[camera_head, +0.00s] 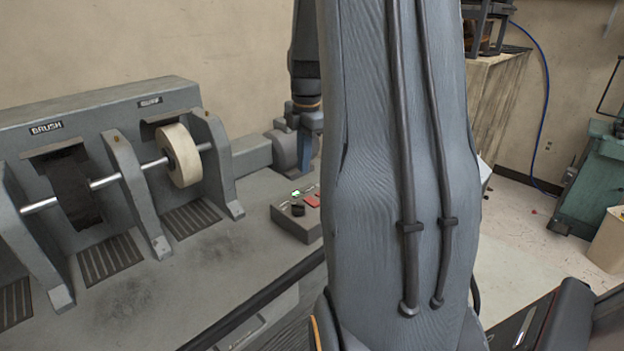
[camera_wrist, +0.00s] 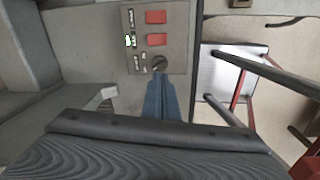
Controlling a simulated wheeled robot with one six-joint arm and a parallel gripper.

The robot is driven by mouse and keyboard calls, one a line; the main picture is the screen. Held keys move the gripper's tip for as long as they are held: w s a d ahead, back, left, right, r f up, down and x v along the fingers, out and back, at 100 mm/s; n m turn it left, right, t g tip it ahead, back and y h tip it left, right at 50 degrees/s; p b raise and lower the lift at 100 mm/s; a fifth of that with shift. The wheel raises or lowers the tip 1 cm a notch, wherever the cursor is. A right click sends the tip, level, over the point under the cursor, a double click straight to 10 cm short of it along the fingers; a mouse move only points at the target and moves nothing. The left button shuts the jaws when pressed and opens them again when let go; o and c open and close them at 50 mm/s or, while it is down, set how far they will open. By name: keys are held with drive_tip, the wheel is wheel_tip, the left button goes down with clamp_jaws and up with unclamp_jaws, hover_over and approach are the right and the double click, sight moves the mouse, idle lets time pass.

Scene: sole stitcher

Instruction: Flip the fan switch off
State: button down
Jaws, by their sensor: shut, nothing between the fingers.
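A grey control box (camera_head: 292,222) sits at the right end of the machine's bench, partly hidden by my arm in the head view. The labels are too small to read, so I cannot tell which control is the fan switch. My gripper (camera_wrist: 161,82) is shut and empty, its blue fingers pointing at the panel's knob end. I cannot tell whether they touch it.
The grey machine (camera_head: 100,108) carries a pale wheel (camera_head: 178,155) and a dark brush (camera_head: 72,188) on a shaft, left of the control box. My arm blocks the middle of the head view. In the wrist view a white-topped stand (camera_wrist: 222,80) is right of the panel.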

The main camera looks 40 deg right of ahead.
drive_tip(key=s+a+f+m, duration=0.2)
drive_tip(key=s+a+m, duration=0.2)
drive_tip(key=a, duration=0.5)
drive_tip(key=s+a+f+m, duration=0.2)
drive_tip(key=s+a+m, duration=0.2)
drive_tip(key=a+m, duration=0.3)
drive_tip(key=s+a+f+m, duration=0.3)
drive_tip(key=s+a+m, duration=0.1)
drive_tip(key=a, duration=0.9)
drive_tip(key=shift+s+m, duration=0.3)
drive_tip(key=shift+m, duration=0.4)
drive_tip(key=shift+a, duration=0.1)
